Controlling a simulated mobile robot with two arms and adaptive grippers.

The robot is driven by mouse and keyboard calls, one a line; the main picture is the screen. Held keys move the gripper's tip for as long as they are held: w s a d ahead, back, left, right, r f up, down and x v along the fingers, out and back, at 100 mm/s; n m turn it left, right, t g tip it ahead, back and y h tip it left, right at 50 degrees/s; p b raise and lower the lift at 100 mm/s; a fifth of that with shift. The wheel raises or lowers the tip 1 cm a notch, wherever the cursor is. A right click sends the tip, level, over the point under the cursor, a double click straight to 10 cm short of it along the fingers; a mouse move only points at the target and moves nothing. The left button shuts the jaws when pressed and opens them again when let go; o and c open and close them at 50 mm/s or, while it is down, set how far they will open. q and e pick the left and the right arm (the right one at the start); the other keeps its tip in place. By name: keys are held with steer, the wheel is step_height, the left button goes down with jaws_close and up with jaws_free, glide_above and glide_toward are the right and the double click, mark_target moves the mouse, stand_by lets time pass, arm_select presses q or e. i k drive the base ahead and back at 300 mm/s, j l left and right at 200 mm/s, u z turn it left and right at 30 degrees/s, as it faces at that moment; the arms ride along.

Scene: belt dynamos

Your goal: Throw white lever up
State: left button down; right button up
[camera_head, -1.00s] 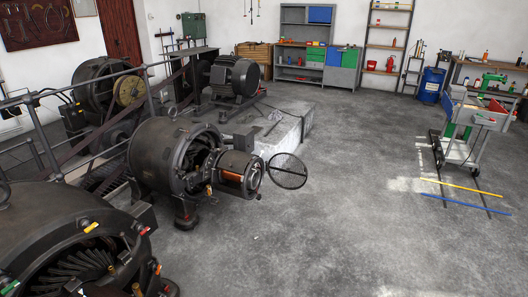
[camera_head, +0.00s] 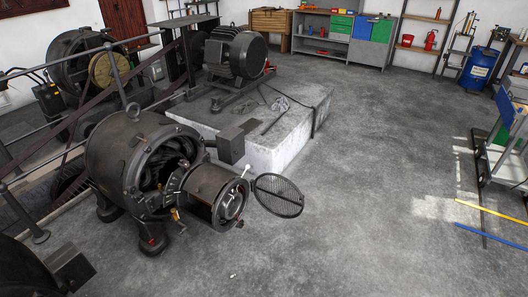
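A small lever with a white tip (camera_head: 246,171) stands at the upper right of the end housing of a dark dynamo (camera_head: 130,147), left of centre in the head view. It is small here and its exact tilt is hard to tell. The dynamo's cylindrical end part (camera_head: 210,190) sticks out to the right, and a round mesh cover (camera_head: 278,196) hangs open beside it. Neither of my grippers is in view.
A railing (camera_head: 118,72) runs along the left. A motor (camera_head: 235,52) stands on a raised concrete block (camera_head: 270,150) behind the dynamo. A cart (camera_head: 505,155) stands at the right edge.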

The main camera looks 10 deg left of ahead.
mark_target(248, 167)
steer(key=i+l, duration=0.2)
steer(key=i, duration=0.25)
steer(key=i+l, duration=0.2)
steer(key=i, duration=0.3)
steer(key=i+l, duration=0.25)
steer(key=i, duration=0.2)
